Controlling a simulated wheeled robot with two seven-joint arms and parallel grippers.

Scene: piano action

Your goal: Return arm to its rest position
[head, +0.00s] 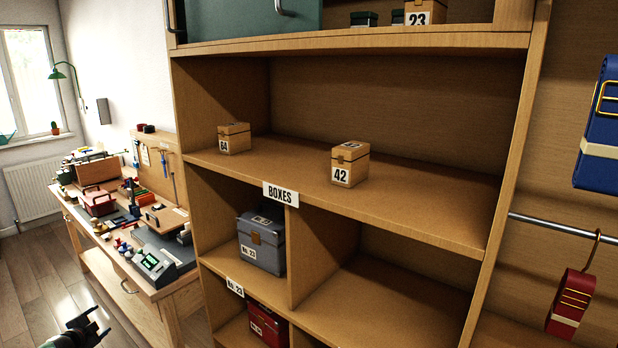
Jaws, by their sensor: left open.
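My left gripper (88,329) is at the bottom left of the head view, low over the floor and in front of the workbench. Its dark fingers are apart and I see nothing between them. It is clear of the shelf unit. My right gripper is not in view.
A wooden shelf unit (400,212) fills the middle, holding box 64 (234,138), box 42 (349,165), a grey case (261,242) and a red case (268,326). A cluttered workbench (139,286) stands left. A red item (569,303) hangs from a rail at right.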

